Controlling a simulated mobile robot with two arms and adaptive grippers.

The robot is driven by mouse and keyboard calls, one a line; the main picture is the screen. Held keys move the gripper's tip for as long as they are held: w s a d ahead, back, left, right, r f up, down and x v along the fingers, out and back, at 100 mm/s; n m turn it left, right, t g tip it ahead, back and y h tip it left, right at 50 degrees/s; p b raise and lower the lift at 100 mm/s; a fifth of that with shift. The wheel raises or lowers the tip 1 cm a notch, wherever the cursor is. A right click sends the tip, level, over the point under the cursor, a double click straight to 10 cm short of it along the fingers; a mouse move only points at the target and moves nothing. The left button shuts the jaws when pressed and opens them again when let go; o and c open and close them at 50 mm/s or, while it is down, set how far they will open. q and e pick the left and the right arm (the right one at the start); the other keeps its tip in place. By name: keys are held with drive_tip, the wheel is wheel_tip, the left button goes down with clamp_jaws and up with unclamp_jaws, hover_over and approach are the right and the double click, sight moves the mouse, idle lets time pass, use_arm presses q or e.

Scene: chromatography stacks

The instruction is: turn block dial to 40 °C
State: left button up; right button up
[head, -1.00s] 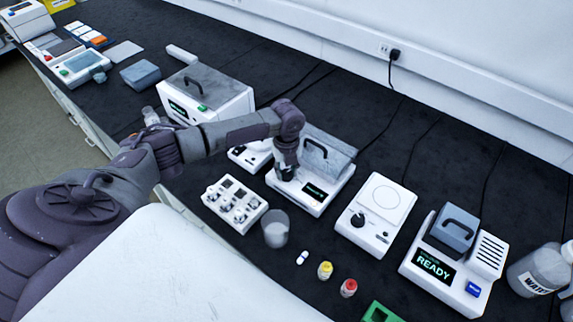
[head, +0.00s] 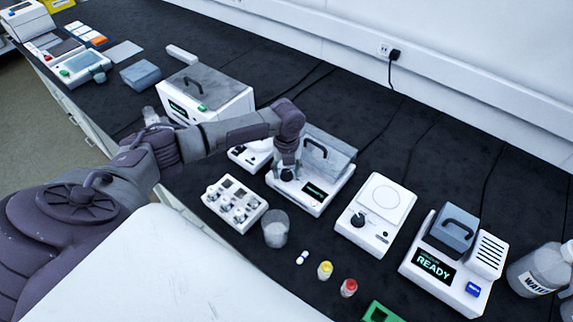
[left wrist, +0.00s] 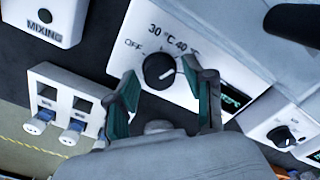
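The heating block (head: 290,203) is a white box with a grey lidded top, a black handle and a dark display. Its black dial (left wrist: 159,70) sits on the white face in the left wrist view, with OFF, 30 °C and 40 °C printed around it. The dial's pointer is too small to read surely. The dial also shows in the head view (head: 287,175), just under my left gripper (head: 287,160). My right gripper is not in view.
A white vial rack (head: 211,199) and a clear beaker (head: 276,228) stand in front of the block. A white stirrer (head: 356,238) with its own black knob is to the right. A larger white unit (head: 240,108) stands behind my left arm.

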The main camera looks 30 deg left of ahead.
sight(287, 172)
use_arm(q)
drive_tip(key=shift+r, duration=0.1)
wheel_tip(287, 172, up, 12)
idle(0.6)
idle(0.5)
